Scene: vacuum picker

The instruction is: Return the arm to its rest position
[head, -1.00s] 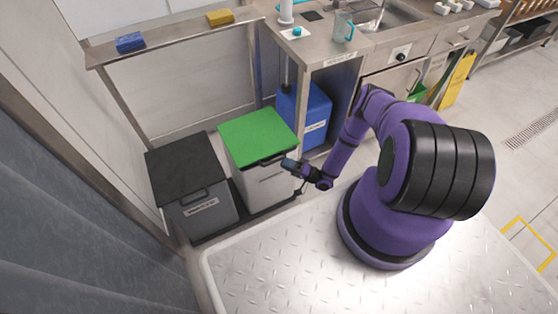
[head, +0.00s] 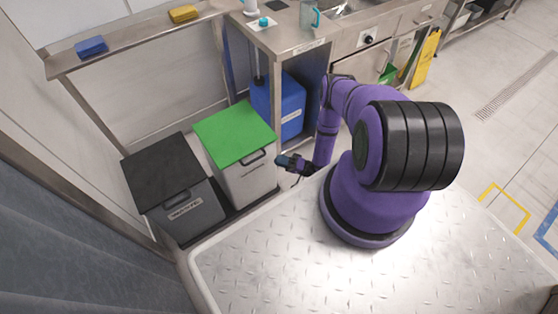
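My purple arm (head: 328,125) rises from its base on my metal deck and bends down at the elbow. My gripper (head: 284,161) is at the arm's end, low over the deck's far edge. It is just right of the bin with the green lid (head: 234,134) and points left toward it. The gripper is small and dark here, and I cannot tell whether its fingers are open or shut. I see no object held in it.
A dark grey bin (head: 172,185) stands left of the green-lidded bin. A blue container (head: 290,105) sits under the steel counter (head: 285,40). A wall shelf (head: 130,38) holds a blue block (head: 90,46) and a yellow block (head: 183,13). Open floor (head: 500,130) lies to the right.

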